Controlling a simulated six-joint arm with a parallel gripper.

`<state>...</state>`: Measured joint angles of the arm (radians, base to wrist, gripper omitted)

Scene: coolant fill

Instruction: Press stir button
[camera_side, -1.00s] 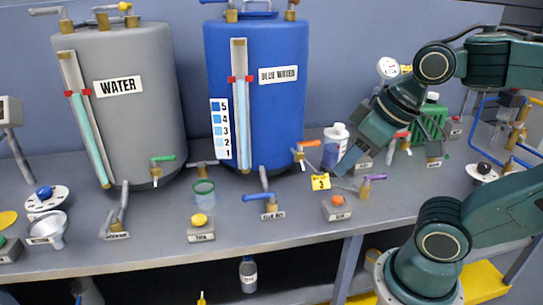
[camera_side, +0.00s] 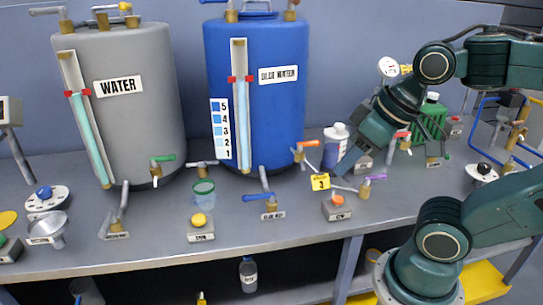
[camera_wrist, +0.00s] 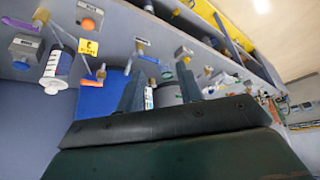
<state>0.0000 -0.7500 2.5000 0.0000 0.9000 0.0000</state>
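The orange button also shows at the upper left of the wrist view (camera_wrist: 88,23). My gripper (camera_side: 343,170) is above the bench, behind the orange button and beside the white-and-blue bottle (camera_side: 334,140). In the wrist view my gripper (camera_wrist: 159,80) has its two fingers apart, with nothing held between them.
A grey water tank (camera_side: 122,120) and a blue tank (camera_side: 262,120) stand at the back. A yellow tag marked 3 (camera_side: 320,182), a purple-handled valve (camera_side: 371,179) and a blue-handled valve (camera_side: 259,197) surround the orange button.

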